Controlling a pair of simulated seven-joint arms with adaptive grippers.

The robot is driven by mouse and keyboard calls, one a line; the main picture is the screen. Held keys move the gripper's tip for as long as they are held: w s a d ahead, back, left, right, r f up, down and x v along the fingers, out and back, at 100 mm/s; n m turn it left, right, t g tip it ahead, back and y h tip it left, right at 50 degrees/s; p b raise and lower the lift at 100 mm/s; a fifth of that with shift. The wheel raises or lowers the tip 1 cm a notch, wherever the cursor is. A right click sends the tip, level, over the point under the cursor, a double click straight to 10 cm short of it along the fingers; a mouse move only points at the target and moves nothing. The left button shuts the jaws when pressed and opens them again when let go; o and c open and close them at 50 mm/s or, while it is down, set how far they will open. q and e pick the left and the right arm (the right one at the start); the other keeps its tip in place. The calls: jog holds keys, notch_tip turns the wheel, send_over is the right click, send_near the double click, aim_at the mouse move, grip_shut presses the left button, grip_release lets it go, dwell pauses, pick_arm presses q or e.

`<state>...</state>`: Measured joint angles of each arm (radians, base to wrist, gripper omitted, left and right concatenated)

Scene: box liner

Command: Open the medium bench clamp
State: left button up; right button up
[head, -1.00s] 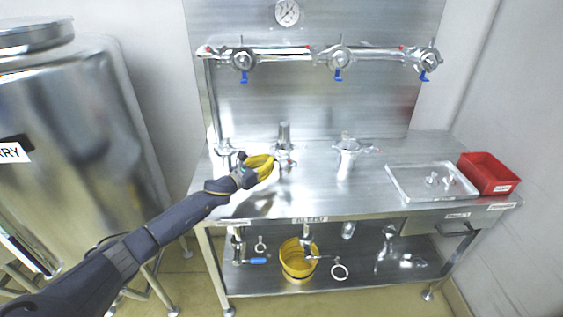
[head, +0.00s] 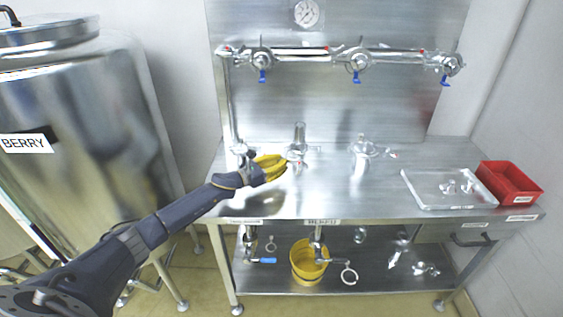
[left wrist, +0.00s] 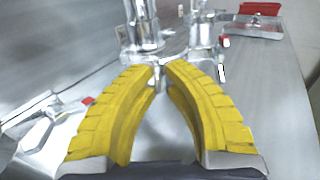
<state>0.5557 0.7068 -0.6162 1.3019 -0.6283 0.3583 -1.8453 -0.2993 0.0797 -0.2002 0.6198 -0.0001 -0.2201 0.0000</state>
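My left gripper (head: 285,165) has yellow ribbed fingers and reaches over the bench just in front and left of the middle metal fitting (head: 299,138). In the left wrist view the fingertips (left wrist: 162,70) curve close together, with a narrow gap. A small metal piece shows at this gap; I cannot tell whether the fingers touch it. The middle fitting has a clamp around its lower part (head: 296,155) with a small red-tipped handle, partly hidden by the fingers. I cannot tell whether that clamp is latched. My right gripper is not in view.
A left fitting (head: 240,150) and a right fitting (head: 361,155) stand on the steel bench. A clear tray (head: 425,203) and red bin (head: 512,182) are at the right. A yellow bucket (head: 308,265) is on the lower shelf. A pipe with valves (head: 310,54) runs above.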

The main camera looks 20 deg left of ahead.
pick_arm(q)
jog(key=o, duration=0.4)
jog(key=shift+r, duration=0.2)
jog(key=v, duration=1.2)
